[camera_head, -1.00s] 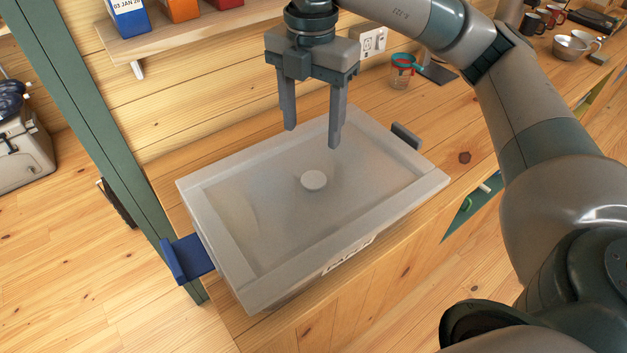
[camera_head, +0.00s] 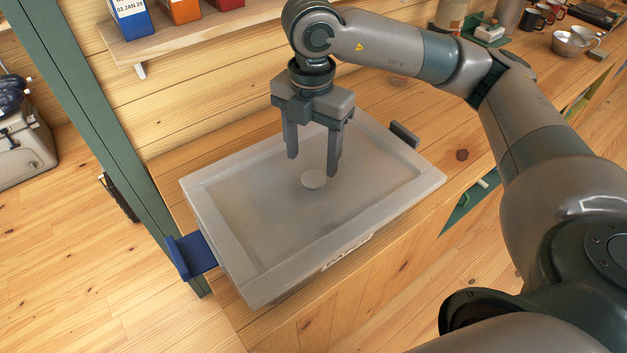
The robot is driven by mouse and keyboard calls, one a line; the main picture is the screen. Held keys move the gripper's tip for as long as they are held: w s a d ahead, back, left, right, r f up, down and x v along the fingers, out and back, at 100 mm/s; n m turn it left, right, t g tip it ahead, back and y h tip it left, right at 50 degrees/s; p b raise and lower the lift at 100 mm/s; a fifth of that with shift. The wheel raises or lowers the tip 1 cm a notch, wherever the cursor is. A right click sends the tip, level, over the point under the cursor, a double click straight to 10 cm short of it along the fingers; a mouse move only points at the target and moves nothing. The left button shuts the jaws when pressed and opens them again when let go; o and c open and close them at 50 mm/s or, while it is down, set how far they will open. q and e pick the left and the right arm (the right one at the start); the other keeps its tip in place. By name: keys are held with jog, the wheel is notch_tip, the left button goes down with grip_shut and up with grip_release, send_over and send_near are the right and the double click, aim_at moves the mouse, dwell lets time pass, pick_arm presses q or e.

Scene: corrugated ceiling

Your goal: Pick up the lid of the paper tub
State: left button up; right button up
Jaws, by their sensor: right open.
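The paper tub (camera_head: 340,260) is a grey rectangular box on the wooden counter, with a dark handle at its far right and a blue handle (camera_head: 190,256) at its left. Its translucent grey lid (camera_head: 250,215) lies on top, with a small round knob (camera_head: 314,179) in the middle. My right gripper (camera_head: 312,168) points down over the lid, open and empty. Its fingertips are close to the knob, slightly behind it in the picture; whether they touch the lid I cannot tell. My left gripper is not in view.
A wall shelf (camera_head: 175,38) with several coloured boxes is at the top left. A green post (camera_head: 105,140) stands left of the counter. Mugs and a metal bowl (camera_head: 570,42) sit at the far right. Counter room (camera_head: 465,125) is free right of the tub.

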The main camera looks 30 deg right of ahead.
aim_at(314, 178)
jog(key=f+p, duration=0.2)
jog(key=f, duration=0.1)
jog(key=shift+s+d+f, duration=0.1)
jog(key=shift+s+f, duration=0.1)
jog(key=shift+f, duration=0.65)
jog(key=c, duration=1.4)
jog(key=shift+o, duration=0.2)
